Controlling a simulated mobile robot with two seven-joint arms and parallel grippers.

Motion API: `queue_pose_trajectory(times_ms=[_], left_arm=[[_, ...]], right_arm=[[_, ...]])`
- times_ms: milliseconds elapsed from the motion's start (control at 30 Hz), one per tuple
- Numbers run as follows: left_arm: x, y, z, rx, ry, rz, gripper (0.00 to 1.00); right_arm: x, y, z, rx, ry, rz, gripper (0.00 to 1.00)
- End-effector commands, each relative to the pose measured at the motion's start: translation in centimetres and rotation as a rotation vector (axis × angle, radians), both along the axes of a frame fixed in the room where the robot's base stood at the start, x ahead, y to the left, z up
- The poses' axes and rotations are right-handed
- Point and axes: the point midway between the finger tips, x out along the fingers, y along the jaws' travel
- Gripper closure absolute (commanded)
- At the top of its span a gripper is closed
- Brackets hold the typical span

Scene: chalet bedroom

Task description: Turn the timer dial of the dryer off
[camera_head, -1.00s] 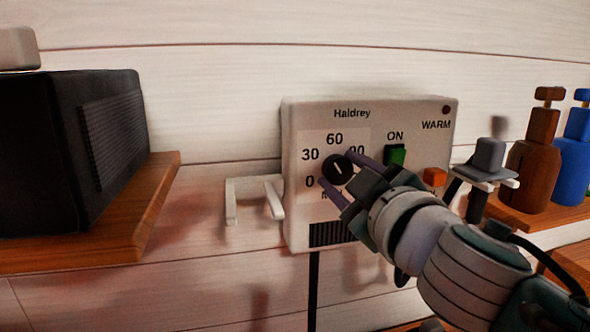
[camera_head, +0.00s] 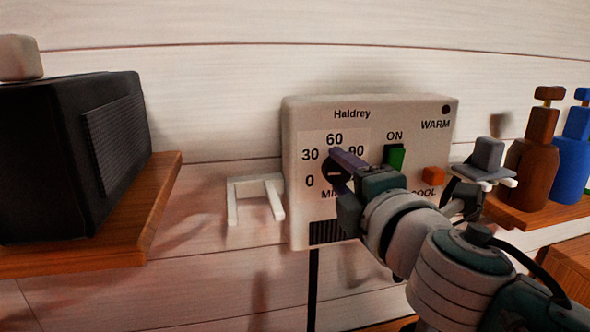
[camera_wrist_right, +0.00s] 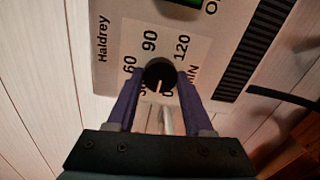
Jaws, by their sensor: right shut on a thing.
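The white Haldrey dryer box (camera_head: 385,115) is on the wall in the middle of the head view. Its black timer dial (camera_head: 334,175) sits on a scale panel marked 0, 30, 60 and 90; the wrist view also shows the dial (camera_wrist_right: 160,73) and 120. My right gripper (camera_head: 341,171) is shut on the dial, with one purple finger on each side. The dial's white mark lies nearly level in the head view, close to the 0; the fingers partly hide the dial. The green ON switch (camera_head: 397,158) and the orange COOL button (camera_head: 433,175) are beside my gripper. My left gripper is not in view.
A white bracket (camera_head: 235,205) sticks out left of the dryer. A black speaker-like box (camera_head: 50,160) stands on a wooden shelf (camera_head: 150,220) at the left. Brown (camera_head: 533,165) and blue (camera_head: 572,155) bottles stand on a shelf at the right.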

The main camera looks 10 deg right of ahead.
Motion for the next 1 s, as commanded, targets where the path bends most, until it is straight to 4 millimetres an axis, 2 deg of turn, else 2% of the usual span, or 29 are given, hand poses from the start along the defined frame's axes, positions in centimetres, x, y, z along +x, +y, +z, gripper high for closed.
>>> queue_pose_trajectory(times_ms=[500,1000], left_arm=[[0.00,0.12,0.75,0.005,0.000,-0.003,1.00],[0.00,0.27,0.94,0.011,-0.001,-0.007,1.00]], right_arm=[[0.01,0.05,0.04,-0.417,-0.015,0.000,1.00],[0.02,0.03,-0.03,-0.554,-0.020,0.000,1.00]])
